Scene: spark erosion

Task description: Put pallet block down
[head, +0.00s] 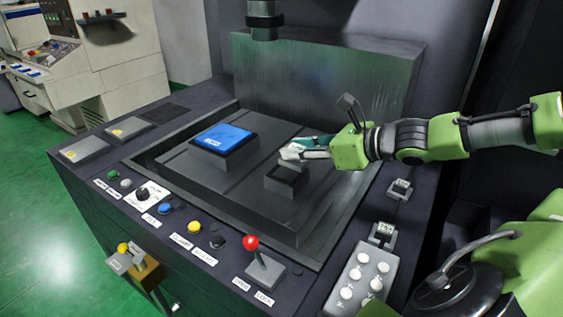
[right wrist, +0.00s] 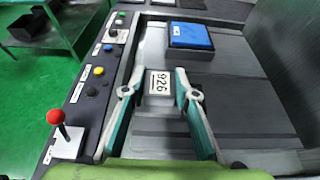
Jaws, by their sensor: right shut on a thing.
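My right gripper (head: 291,153) reaches in from the right over the machine's sunken work tank. In the right wrist view its two fingers (right wrist: 158,88) are closed on the pallet block (right wrist: 157,83), a small block with a pale face marked 926. In the head view the fingers hide much of what they hold. A dark square block shape (head: 286,181) shows just below the fingertips; I cannot tell whether it is the held block or a separate piece. The gap to the tank floor cannot be judged. My left gripper is not in view.
A blue-topped block (head: 222,141) stands on the tank floor left of the gripper and also shows in the right wrist view (right wrist: 190,36). The tank rim (head: 215,222) surrounds the floor. A red-knobbed lever (head: 251,243) rises at the front. Bare tank floor (head: 218,188) lies between.

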